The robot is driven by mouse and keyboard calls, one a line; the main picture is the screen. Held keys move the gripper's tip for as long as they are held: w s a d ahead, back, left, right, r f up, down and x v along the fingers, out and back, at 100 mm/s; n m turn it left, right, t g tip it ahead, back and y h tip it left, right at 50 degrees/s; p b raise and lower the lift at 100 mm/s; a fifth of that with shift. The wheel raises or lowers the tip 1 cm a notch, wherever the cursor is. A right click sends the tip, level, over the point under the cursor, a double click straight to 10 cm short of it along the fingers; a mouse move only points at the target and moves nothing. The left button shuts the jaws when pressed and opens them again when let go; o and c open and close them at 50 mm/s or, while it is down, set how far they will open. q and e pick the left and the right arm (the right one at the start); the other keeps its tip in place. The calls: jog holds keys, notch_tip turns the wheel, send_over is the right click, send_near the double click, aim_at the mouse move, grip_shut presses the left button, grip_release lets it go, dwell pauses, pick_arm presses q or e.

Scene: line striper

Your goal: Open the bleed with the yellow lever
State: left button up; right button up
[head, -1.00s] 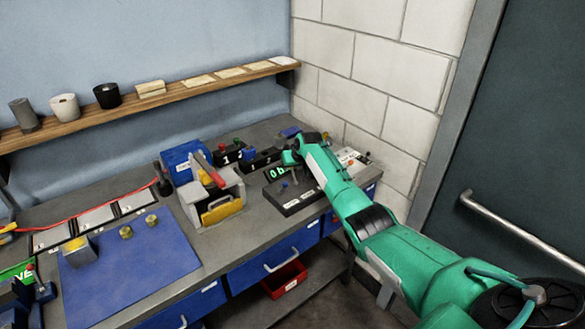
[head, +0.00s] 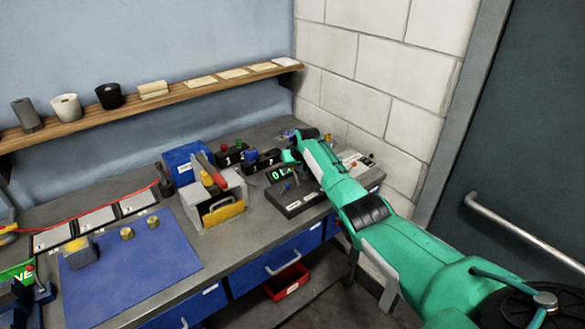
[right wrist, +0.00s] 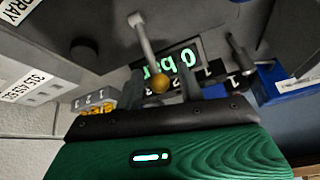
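The yellow lever, a pale metal rod (right wrist: 144,38) with a yellow ball end (right wrist: 158,84), shows in the right wrist view in front of a green display (right wrist: 168,66) reading "0 bar". My right gripper (right wrist: 160,88) has its two grey fingers apart, with the yellow ball between them in the picture. I cannot tell whether either finger touches it. In the head view my right gripper (head: 291,157) is over the back of the dark control box (head: 297,203), beside the display (head: 277,175); it hides the lever there. My left gripper is not in view.
A grey unit with a yellow front (head: 223,212) and a red handle stands left of the control box. Black numbered blocks (head: 262,162) stand behind. A blue mat (head: 130,262) lies at the left. A white brick wall (head: 372,75) is close on the right.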

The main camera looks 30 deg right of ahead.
jog(key=shift+v, duration=0.9)
jog(key=b+v, duration=0.2)
jog(key=v, duration=1)
jog(key=shift+f, duration=0.1)
